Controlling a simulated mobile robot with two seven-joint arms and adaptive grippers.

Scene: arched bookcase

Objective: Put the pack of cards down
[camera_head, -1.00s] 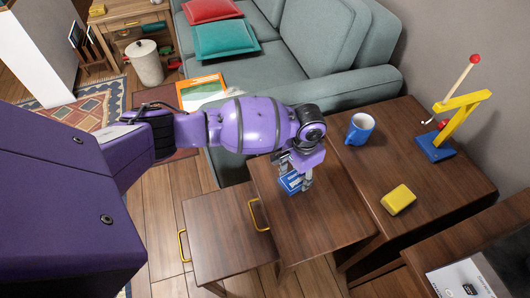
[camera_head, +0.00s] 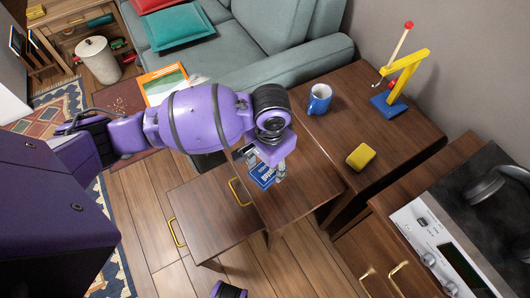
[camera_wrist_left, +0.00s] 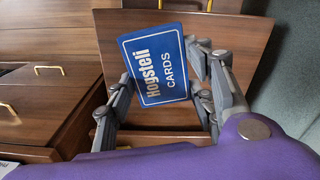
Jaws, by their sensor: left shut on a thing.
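The pack of cards (camera_head: 262,178) is a blue box with white lettering reading "Hogsteli CARDS" in the left wrist view (camera_wrist_left: 158,65). My left gripper (camera_head: 267,172) is shut on it, with a finger at each side of the pack, as the left wrist view (camera_wrist_left: 165,95) also shows. The pack is over the middle wooden nesting table (camera_head: 300,203), near its drawer-handle side. I cannot tell whether it touches the tabletop. My gripper hides part of the pack in the head view.
The higher table (camera_head: 375,118) at right holds a blue mug (camera_head: 319,99), a yellow block-like object (camera_head: 361,157) and a yellow-blue toy crane (camera_head: 397,85). A lower table (camera_head: 207,218) is at left. A grey sofa (camera_head: 225,70) stands behind. A silver device (camera_head: 440,240) sits at lower right.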

